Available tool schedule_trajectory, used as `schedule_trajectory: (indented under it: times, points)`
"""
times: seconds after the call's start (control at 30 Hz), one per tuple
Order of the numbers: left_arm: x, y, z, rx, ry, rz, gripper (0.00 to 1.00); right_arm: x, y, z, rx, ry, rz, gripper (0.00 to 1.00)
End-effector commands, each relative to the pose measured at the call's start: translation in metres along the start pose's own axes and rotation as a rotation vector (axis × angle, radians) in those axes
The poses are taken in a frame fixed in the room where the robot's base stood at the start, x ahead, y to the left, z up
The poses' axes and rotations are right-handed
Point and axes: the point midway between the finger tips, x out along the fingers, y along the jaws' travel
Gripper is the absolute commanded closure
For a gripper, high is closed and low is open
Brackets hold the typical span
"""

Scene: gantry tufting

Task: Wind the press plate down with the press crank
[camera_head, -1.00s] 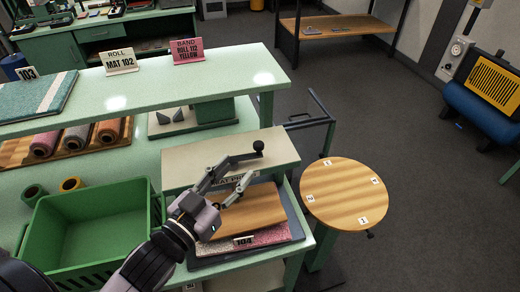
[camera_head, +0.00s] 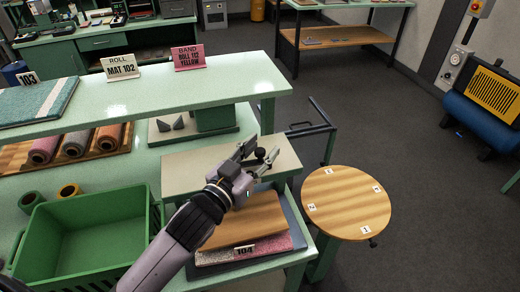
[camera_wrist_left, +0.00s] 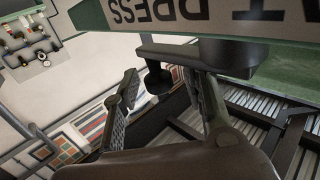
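The cream-topped mat press (camera_head: 195,170) stands at the table's right end; part of its lettering shows in the left wrist view (camera_wrist_left: 185,12). The press crank is a dark arm (camera_wrist_left: 195,52) with a round black knob (camera_wrist_left: 157,82); the knob also shows in the head view (camera_head: 260,155). My left gripper (camera_head: 261,150) is open over the press top, with the knob between its spread fingers (camera_wrist_left: 165,95). A gap shows on both sides of the knob. A wooden plate (camera_head: 240,222) lies under the press front over mats tagged 104 (camera_head: 245,250). My right gripper is out of view.
A green crate (camera_head: 85,238) stands left of my left arm. A round wooden stool (camera_head: 345,203) is right of the press. A raised shelf (camera_head: 150,100) with signs runs behind. Rolled mats (camera_head: 75,142) lie under it.

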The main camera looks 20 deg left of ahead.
Motion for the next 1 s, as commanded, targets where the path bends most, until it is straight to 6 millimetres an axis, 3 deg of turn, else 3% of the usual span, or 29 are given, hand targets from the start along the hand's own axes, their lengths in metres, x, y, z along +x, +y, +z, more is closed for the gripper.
schedule_trajectory:
  times: [0.1,0.67,1.0]
  points:
    - [-0.0002,0.0001,0.0002,0.0,0.0,0.0,0.62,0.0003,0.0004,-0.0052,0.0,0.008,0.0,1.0]
    - [-0.0004,0.0,0.0002,0.0,0.0,0.0,0.99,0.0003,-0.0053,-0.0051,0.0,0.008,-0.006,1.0]
    - [-0.0004,-0.0001,0.0002,0.0,0.0,0.0,1.0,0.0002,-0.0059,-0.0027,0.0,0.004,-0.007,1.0]
